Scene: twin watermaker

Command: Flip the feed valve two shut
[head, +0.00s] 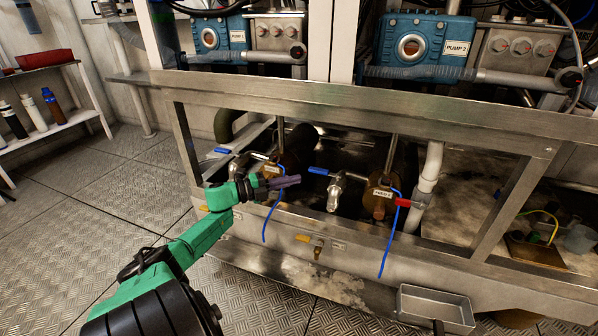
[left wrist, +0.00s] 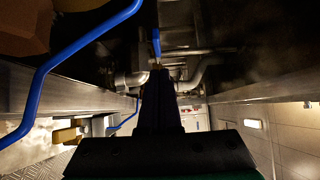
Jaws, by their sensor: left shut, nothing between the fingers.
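My left gripper (head: 286,182) reaches in under the steel frame, shut and empty. In the left wrist view its dark fingers (left wrist: 160,105) are together. A valve with a blue lever (head: 318,171) on a silver body (head: 335,190) stands just right of and beyond the fingertips. The lever points left, roughly level, with a small gap to my gripper. A blue lever also shows beyond the fingertips in the left wrist view (left wrist: 157,42). A second blue lever (head: 222,151) is farther left, behind my arm. I cannot read which valve is number two. My right gripper is not in view.
Brown canisters with a label (head: 381,192) stand beside the valve, with a red lever (head: 409,203) to their right. The steel rail (head: 350,105) crosses above. A metal tray (head: 436,306) is at lower right.

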